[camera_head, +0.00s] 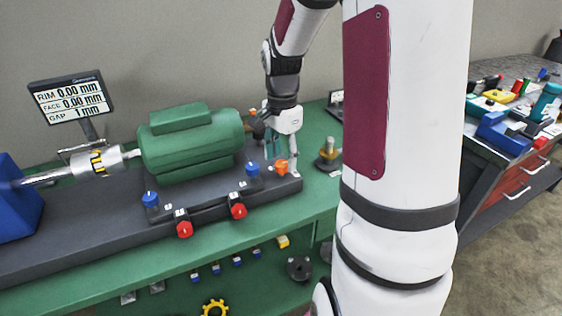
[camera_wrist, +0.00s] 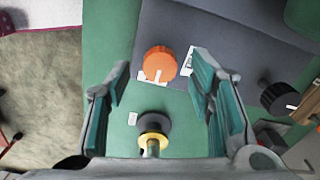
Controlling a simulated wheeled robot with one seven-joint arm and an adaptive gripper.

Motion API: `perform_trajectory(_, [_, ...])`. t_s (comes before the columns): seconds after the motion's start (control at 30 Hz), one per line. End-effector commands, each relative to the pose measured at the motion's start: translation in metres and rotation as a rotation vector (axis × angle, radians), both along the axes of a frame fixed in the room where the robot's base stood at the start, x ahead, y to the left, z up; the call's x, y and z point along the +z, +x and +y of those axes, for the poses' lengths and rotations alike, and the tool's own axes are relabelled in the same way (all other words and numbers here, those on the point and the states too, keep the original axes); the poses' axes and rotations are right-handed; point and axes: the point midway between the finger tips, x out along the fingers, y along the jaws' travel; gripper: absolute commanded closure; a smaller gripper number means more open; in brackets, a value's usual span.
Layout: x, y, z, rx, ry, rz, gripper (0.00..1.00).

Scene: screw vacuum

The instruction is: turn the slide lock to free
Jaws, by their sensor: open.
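An orange knob (camera_head: 281,167) stands at the right end of the dark base plate, with small white labels beside it. In the wrist view the orange knob (camera_wrist: 160,62) lies ahead of and between my fingertips, apart from both. It looks like the slide lock, but its label is too small to read. My gripper (camera_head: 276,150) points down over the right end of the plate, close to the knob. In the wrist view my gripper (camera_wrist: 160,78) has its teal-padded fingers wide apart with nothing between them.
A green motor (camera_head: 190,142) sits left of my gripper. Red knobs (camera_head: 238,211) and blue knobs (camera_head: 252,169) line the plate's front. A brass-and-black post (camera_head: 327,155) stands on the green bench to the right. A black knob (camera_wrist: 278,97) is near my right finger.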

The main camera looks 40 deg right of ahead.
Motion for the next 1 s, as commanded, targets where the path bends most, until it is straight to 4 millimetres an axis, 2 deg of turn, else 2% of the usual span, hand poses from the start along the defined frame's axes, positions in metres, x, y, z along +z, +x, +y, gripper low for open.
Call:
perform_trajectory(0.2, [-0.016, 0.000, 0.000, 0.000, 0.000, 0.000, 0.51])
perform_trajectory(0.5, [-0.018, 0.000, 0.000, 0.000, 0.000, -0.001, 0.51])
perform_trajectory(0.7, [-0.017, 0.000, 0.000, 0.000, 0.000, -0.001, 0.96])
perform_trajectory(0.73, [-0.017, 0.000, 0.000, 0.000, 0.000, -0.001, 0.99])
perform_trajectory(1.0, [-0.017, 0.000, 0.000, 0.017, 0.000, 0.000, 0.99])
